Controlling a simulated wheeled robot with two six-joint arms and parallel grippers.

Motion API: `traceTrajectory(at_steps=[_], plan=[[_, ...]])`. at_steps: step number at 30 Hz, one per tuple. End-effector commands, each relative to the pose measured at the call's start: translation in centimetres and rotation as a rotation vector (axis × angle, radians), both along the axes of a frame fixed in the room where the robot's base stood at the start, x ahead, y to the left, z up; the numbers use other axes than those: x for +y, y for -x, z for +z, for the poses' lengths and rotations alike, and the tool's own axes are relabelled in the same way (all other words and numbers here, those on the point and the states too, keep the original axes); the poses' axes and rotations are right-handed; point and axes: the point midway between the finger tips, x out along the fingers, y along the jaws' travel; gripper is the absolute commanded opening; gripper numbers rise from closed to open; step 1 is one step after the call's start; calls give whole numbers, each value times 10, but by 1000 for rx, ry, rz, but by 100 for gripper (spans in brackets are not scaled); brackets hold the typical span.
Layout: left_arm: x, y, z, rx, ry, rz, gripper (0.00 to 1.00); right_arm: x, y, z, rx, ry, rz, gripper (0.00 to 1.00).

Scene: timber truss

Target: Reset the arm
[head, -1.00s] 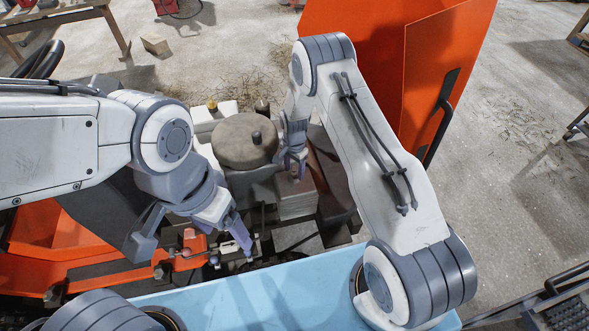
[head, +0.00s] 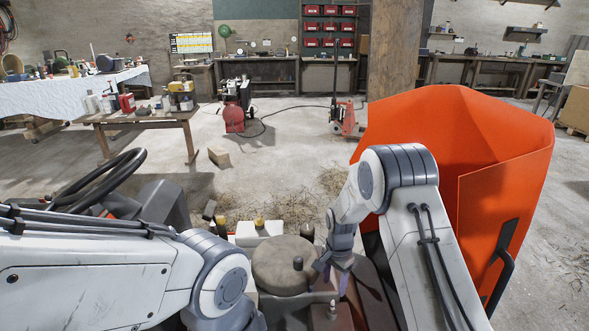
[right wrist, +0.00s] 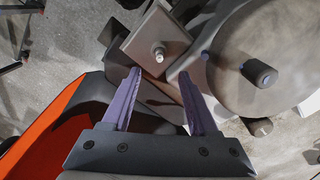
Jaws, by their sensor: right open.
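My right arm (head: 425,230) reaches in from the lower right and bends over at its elbow. My right gripper (head: 335,277) hangs just right of a round grey-brown lid with a dark knob (head: 284,262). In the right wrist view its two purple fingers (right wrist: 160,74) are apart with nothing between them. A square plate with a metal stud (right wrist: 150,32) lies beyond the fingertips, left of the round lid (right wrist: 226,78). My left arm (head: 90,275) comes in from the left. Its gripper is below the frame edge.
A large orange panel (head: 455,150) stands close beside my right arm. A black steering wheel (head: 95,187) is at the left. Farther off are a wooden bench (head: 140,118), a timber post (head: 395,50) and a red pallet jack (head: 345,122). The concrete floor between is mostly open.

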Motion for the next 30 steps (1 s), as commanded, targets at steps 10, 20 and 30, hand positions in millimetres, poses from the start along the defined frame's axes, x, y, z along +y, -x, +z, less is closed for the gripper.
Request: traceTrajectory(at_steps=[10,20,30], plan=[[0,0,10,0,0,0,79,89,96,143,-30,-23,590,60],[0,0,19,0,0,0,79,113,253,229,-60,-55,1254,60],[0,0,21,0,0,0,79,96,322,239,-71,-72,1560,60]])
